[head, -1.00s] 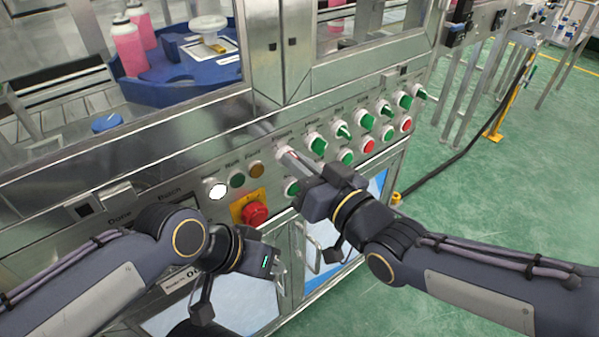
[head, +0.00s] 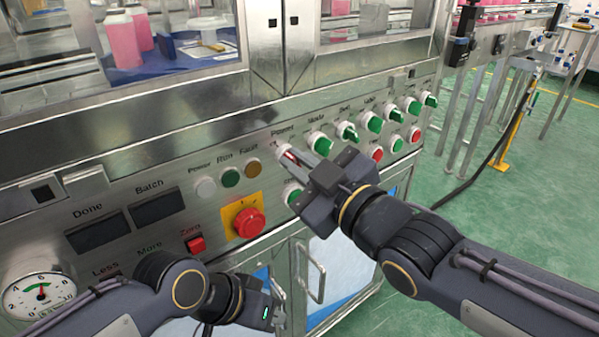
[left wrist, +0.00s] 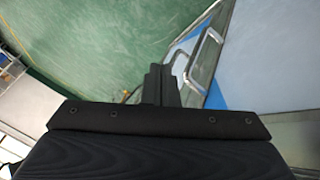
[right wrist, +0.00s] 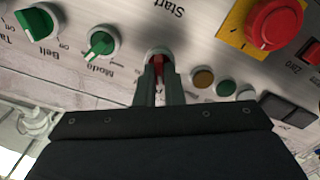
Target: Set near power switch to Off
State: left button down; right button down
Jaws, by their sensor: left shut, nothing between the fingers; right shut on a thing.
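The near power switch (right wrist: 158,63) is a red knob in a white ring on the slanted steel panel. In the head view the switch (head: 283,149) is partly hidden by my right fingers. My right gripper (head: 292,157) is shut on this knob; in the right wrist view the two fingers (right wrist: 158,80) stand on either side of it. My left gripper (head: 279,297) is shut and empty, low in front of the cabinet doors; its closed fingers also show in the left wrist view (left wrist: 159,82). The Power lamp (head: 205,187) looks grey and unlit.
A red emergency stop (head: 249,222) on a yellow plate sits left of the switch. Several green knobs, such as the Mode knob (head: 320,143), run to the right. Door handles (head: 312,270) stick out below. A pressure gauge (head: 38,296) is at lower left.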

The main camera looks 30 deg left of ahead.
jog(key=shift+n, duration=0.4)
jog(key=c, duration=1.5)
grip_release()
jog(key=shift+c, duration=0.2)
jog(key=p+v, duration=0.2)
jog(key=v, duration=0.5)
jog(key=shift+d, duration=0.4)
jog(key=shift+s, duration=0.15)
